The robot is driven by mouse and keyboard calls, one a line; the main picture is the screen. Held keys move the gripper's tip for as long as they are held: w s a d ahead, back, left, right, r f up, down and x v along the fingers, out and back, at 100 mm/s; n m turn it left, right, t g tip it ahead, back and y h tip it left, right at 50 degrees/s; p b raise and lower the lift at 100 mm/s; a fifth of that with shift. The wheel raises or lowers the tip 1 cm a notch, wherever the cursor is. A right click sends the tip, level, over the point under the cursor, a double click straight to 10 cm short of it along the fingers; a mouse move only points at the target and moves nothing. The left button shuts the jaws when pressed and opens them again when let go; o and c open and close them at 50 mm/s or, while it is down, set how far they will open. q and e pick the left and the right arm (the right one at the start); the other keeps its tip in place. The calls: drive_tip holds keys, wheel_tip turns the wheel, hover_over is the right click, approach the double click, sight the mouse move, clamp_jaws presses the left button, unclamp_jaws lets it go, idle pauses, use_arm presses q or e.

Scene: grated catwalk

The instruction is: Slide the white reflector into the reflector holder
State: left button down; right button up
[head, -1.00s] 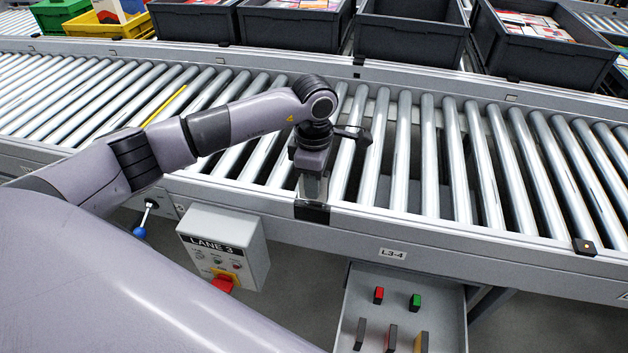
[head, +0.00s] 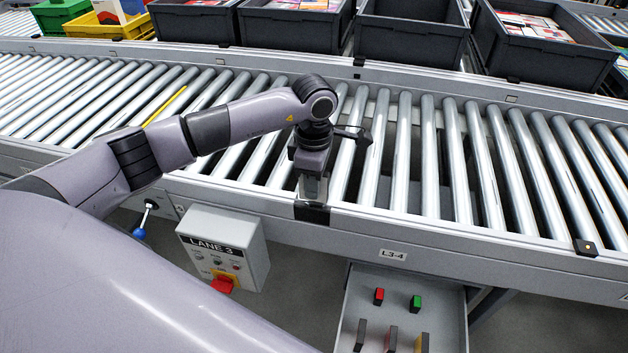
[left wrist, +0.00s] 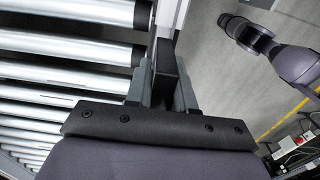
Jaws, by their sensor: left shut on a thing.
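My left gripper (head: 312,205) points down at the near side rail of the roller conveyor. It also shows in the left wrist view (left wrist: 165,75), its fingers closed around a narrow dark piece. I take this to be the white reflector, but no white face of it shows. A black block (head: 312,213) sits at the rail edge right under the fingers. It may be the reflector holder; I cannot tell whether the held piece touches it or is inside it. My right gripper is not in view.
The roller conveyor (head: 470,170) runs across the view. A small black sensor (head: 585,248) sits on the near rail at the right. Below the rail are the LANE 3 control box (head: 223,248) and a grey tray (head: 447,310) with coloured blocks. Dark crates (head: 411,38) stand behind.

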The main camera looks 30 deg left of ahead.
use_arm(q)
drive_tip(key=shift+f, duration=0.1)
drive_tip(key=shift+f+b, duration=1.5)
drive_tip(key=shift+f, duration=0.2)
drive_tip(key=shift+c, duration=2.4)
unclamp_jaws()
drive_tip(key=shift+r+p, duration=2.6)
drive_tip(key=shift+r, duration=1.45)
